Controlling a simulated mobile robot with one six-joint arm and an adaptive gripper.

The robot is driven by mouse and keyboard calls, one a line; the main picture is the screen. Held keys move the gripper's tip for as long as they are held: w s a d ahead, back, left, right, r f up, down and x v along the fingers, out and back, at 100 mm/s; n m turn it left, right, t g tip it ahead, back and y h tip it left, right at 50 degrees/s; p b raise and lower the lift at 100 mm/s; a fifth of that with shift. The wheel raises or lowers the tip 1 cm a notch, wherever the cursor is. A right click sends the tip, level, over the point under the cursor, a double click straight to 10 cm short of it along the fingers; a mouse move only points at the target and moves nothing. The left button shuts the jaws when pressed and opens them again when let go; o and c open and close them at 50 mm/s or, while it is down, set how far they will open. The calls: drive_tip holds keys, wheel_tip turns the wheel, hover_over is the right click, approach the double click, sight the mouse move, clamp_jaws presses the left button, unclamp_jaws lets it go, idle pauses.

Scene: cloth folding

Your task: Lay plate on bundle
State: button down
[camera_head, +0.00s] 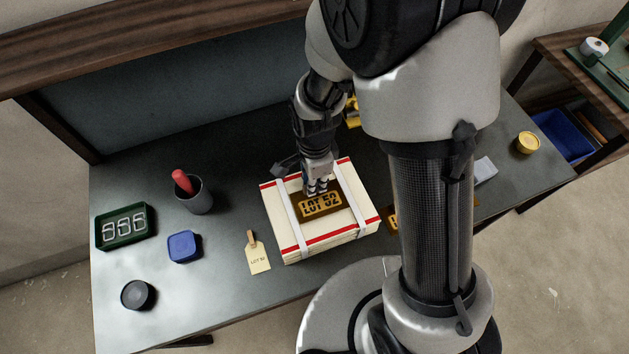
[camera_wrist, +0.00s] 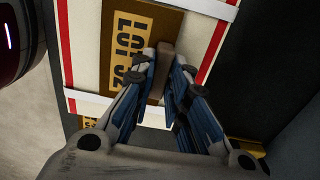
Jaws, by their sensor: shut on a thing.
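The brown plate (camera_head: 332,210) with "LOT 52" in dark letters on a yellow panel is over the top of the bundle, between its two white straps. The bundle (camera_head: 287,242) is a cream, box-shaped stack with red stripes along its edges, on the grey table. My gripper (camera_head: 317,190) is shut on the plate's raised brown grip at its far edge. In the wrist view the fingers (camera_wrist: 160,72) close on this grip, with the plate (camera_wrist: 125,40) seen over the bundle (camera_wrist: 88,55). I cannot tell whether the plate touches the bundle all over.
A paper tag (camera_head: 258,260) lies left of the bundle. Farther left are a blue box (camera_head: 184,247), a dark cup with a red-topped item (camera_head: 194,197), a green tray (camera_head: 124,228) and a round black container (camera_head: 137,295). A second brown lettered piece (camera_head: 391,217) is partly hidden behind my arm.

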drive_tip(key=c, duration=1.6)
unclamp_jaws()
drive_tip(key=shift+f, duration=0.15)
drive_tip(key=shift+o, duration=0.2)
wheel_tip(320, 180, up, 12)
drive_tip(key=p, duration=0.4)
drive_tip(key=s+d+r+n+t, duration=0.2)
drive_tip(key=s+d+r+n, duration=0.3)
drive_tip(key=r, duration=0.4)
drive_tip(key=s+d+r+n+t, duration=0.2)
drive_tip(key=s+d+r+n, duration=0.4)
drive_tip(key=s+r+n, duration=0.2)
drive_tip(key=shift+s+r+n+t, duration=0.3)
drive_tip(key=shift+r+n, duration=0.35)
drive_tip(key=shift+n, duration=0.25)
